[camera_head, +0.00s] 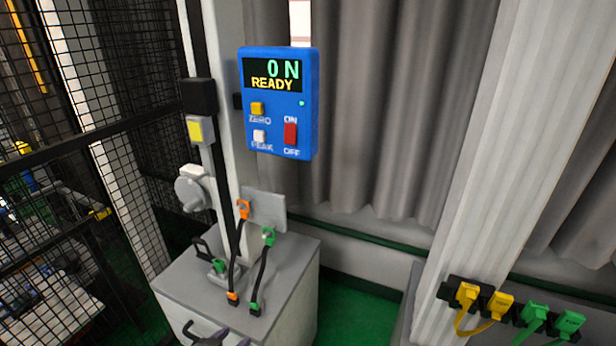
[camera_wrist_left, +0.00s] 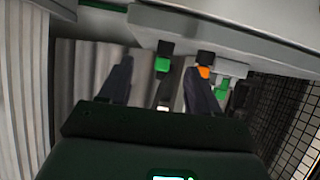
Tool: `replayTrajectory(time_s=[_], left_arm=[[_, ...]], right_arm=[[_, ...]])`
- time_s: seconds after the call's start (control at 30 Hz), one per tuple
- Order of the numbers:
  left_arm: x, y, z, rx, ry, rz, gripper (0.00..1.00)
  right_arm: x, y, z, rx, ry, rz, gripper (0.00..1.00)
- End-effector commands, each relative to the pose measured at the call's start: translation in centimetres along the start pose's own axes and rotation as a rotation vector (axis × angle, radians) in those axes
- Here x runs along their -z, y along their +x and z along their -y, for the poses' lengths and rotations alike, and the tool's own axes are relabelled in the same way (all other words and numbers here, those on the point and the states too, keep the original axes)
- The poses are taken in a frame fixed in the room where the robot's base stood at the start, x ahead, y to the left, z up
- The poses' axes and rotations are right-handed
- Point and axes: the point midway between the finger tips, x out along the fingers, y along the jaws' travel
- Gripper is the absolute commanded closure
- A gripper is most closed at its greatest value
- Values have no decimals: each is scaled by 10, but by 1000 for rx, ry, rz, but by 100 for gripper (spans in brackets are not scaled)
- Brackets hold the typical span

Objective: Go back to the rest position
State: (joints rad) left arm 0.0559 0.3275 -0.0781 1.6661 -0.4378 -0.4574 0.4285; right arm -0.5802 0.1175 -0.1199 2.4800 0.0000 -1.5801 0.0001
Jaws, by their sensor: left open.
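My left gripper (camera_head: 216,339) shows only as dark fingertips at the bottom edge of the head view, in front of the grey cabinet (camera_head: 190,290). In the left wrist view its two dark fingers (camera_wrist_left: 158,68) are spread apart. A green-ended black connector (camera_wrist_left: 162,64) appears in the gap beyond them, with no visible grip on it. An orange-ended connector (camera_wrist_left: 204,72) shows behind the right finger. In the head view the orange-ended cable (camera_head: 232,297) and green-ended cable (camera_head: 255,307) rest at the cabinet's front edge. My right gripper is in neither view.
A blue display box (camera_head: 279,105) reads "0 N READY" beside the pale upright post (camera_head: 222,130). A black mesh fence (camera_head: 60,180) stands left. Yellow cables (camera_head: 467,294) and green cables (camera_head: 534,315) hang at the lower right. Grey curtains (camera_head: 400,110) cover the back.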

Motion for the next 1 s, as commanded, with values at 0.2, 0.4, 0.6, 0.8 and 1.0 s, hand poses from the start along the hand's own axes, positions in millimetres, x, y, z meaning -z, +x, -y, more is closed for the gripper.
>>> replayTrajectory(time_s=[0.2,0.4,0.6,0.8,1.0], left_arm=[[-85,-53,-74,-39,-105,124,37],[-112,-150,-118,83,-151,356,37],[-99,-224,-123,166,-153,562,37],[-97,-271,-120,175,-116,765,37],[-54,-299,-122,161,-85,804,37]], right_arm=[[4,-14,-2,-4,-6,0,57],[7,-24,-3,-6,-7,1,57],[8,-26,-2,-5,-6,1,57],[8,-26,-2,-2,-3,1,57],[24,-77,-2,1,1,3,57]])
